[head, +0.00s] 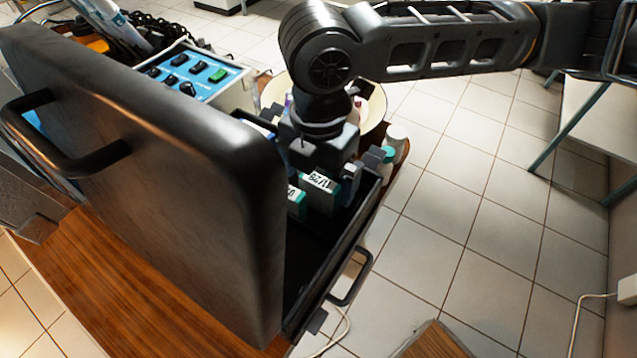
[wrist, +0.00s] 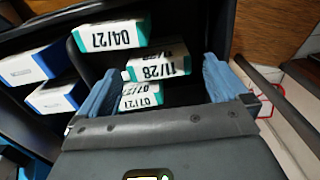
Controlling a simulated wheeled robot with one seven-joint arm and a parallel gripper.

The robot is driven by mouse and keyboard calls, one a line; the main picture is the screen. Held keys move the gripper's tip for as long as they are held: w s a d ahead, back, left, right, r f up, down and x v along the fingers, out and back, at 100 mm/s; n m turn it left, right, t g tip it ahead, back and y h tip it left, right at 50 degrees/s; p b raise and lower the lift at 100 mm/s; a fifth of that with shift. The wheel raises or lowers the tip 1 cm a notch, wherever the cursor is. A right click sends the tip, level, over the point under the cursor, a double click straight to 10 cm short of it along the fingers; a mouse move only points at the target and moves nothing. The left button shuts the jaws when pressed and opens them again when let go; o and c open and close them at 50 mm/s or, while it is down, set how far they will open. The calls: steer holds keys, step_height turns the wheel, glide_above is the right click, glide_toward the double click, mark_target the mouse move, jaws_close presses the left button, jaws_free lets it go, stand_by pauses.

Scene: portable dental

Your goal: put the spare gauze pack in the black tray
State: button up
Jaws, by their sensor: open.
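Several white-and-teal packs with printed dates stand in the open black case (head: 349,250). In the wrist view, one pack reads 04/27 (wrist: 112,36), one reads 11/28 (wrist: 158,66), and one reads 07/27 (wrist: 141,97). In the head view, two packs show below my gripper, the nearer one upright (head: 320,192). Which is the spare gauze pack is not clear, and I cannot single out a separate black tray. My gripper (wrist: 158,90) is open above the case. Its blue fingers lie either side of the 11/28 and 07/27 packs in the wrist view; contact cannot be told.
The raised case lid (head: 150,170) blocks the left side. White-and-blue boxes (wrist: 33,65) lie left of the packs in the wrist view. Tiled floor lies right.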

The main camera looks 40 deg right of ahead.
mark_target(317, 183)
step_height(317, 183, up, 8)
steer(key=shift+r, duration=0.2)
steer(key=shift+a, duration=0.1)
stand_by(0.5)
